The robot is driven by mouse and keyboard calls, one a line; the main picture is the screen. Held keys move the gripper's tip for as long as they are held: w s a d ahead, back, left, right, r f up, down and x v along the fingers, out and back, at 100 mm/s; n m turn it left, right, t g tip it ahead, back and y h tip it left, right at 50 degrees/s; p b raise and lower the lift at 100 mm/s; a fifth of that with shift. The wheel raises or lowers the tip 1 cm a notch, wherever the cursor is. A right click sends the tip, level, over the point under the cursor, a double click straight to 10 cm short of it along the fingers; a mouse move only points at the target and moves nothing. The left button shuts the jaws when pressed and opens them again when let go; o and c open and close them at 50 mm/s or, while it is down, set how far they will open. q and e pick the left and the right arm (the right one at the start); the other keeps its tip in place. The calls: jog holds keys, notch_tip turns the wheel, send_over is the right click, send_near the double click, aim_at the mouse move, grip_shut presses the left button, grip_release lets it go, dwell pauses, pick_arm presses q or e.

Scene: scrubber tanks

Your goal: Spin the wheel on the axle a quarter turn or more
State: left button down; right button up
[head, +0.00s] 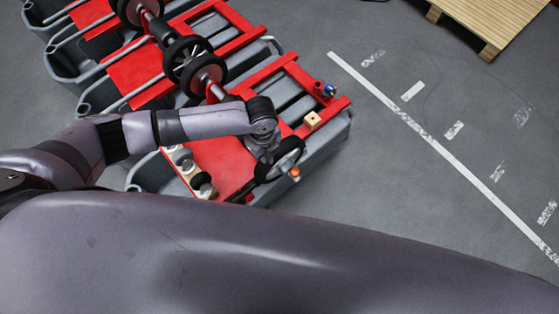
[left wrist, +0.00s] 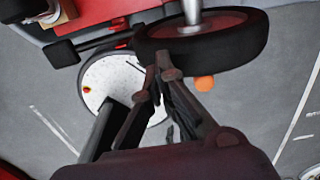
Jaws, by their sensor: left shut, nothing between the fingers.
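A black wheel with a red hub shows at the top of the left wrist view (left wrist: 235,42), with a grey axle rod (left wrist: 192,12) rising from its middle. In the head view a dark round wheel (head: 299,150) sits at the front corner of the red-topped scrubber (head: 217,160), partly hidden by my gripper. My left gripper (left wrist: 163,72) is shut and empty, its fingertips at the wheel's lower rim; I cannot tell whether they touch. In the head view the gripper (head: 268,155) points down beside the wheel. My right gripper is not in view.
An orange ball (left wrist: 204,84) shows just below the wheel. A white disc (left wrist: 118,85) and a black pad (left wrist: 61,53) lie left of the fingers. Other black wheels (head: 188,62) sit on an axle farther back. A wooden pallet (head: 500,25) stands at upper right; the grey floor between is clear.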

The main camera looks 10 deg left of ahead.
pick_arm(q)
jog(key=shift+f+b, duration=0.3)
jog(key=shift+f, duration=0.25)
jog(key=shift+w+d+r+p, duration=0.3)
jog(key=shift+w+d+r, duration=0.4)
jog(key=shift+w, duration=0.15)
jog(key=shift+w+d+r+b, duration=0.1)
jog(key=shift+w+d+b, duration=0.05)
jog(key=shift+w+d, duration=0.3)
jog(key=shift+w+d+r+b, duration=0.15)
jog(key=shift+w+d, duration=0.1)
jog(key=shift+w, duration=0.3)
jog(key=shift+f, duration=0.1)
